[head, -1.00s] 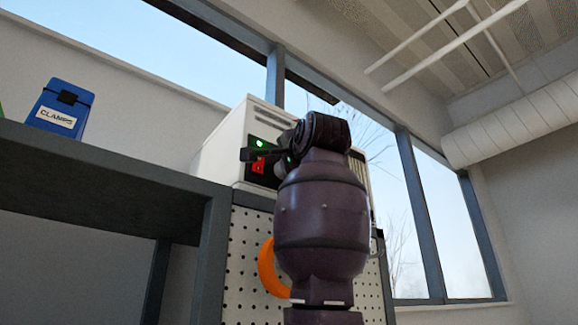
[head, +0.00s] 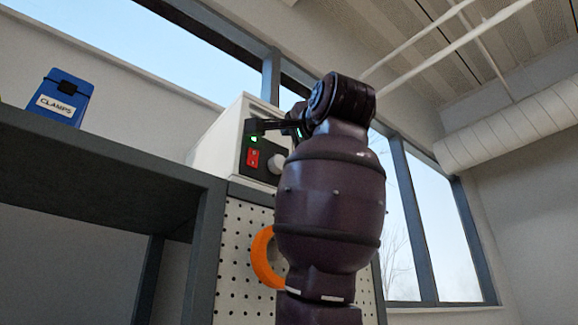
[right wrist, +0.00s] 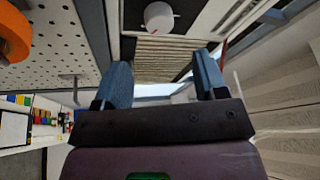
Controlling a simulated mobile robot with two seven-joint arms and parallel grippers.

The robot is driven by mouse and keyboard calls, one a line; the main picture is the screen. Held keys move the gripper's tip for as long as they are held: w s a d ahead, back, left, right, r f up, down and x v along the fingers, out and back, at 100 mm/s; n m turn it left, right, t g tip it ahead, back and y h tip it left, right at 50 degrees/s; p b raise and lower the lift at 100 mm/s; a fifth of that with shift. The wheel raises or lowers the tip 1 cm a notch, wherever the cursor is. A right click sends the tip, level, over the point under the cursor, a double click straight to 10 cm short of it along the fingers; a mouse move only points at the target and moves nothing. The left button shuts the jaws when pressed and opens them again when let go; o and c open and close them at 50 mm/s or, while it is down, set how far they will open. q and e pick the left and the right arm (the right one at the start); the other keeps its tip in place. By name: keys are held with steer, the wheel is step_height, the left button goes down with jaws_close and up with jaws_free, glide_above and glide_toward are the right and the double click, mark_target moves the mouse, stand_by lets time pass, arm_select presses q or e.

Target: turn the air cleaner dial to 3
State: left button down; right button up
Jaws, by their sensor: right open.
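The air cleaner (head: 217,148) is a white box on top of a pegboard cabinet, with a dark front panel, a lit green light and a red switch (head: 253,157). Its pale round dial (head: 277,163) sits right of the switch, partly hidden by my right arm. The dial also shows at the top of the right wrist view (right wrist: 158,16). My right gripper (right wrist: 164,70) is open with nothing between its blue fingers, and the dial is apart from them. In the head view a dark finger (head: 265,127) reaches across the panel above the dial. My left gripper is out of view.
A blue clamps box (head: 60,98) stands on the grey shelf (head: 90,165) at left. An orange ring-shaped thing (head: 264,262) is at the pegboard (head: 236,240) below the cleaner. Windows and a duct lie behind, at right.

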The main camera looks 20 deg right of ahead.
steer(key=shift+v, duration=1.2)
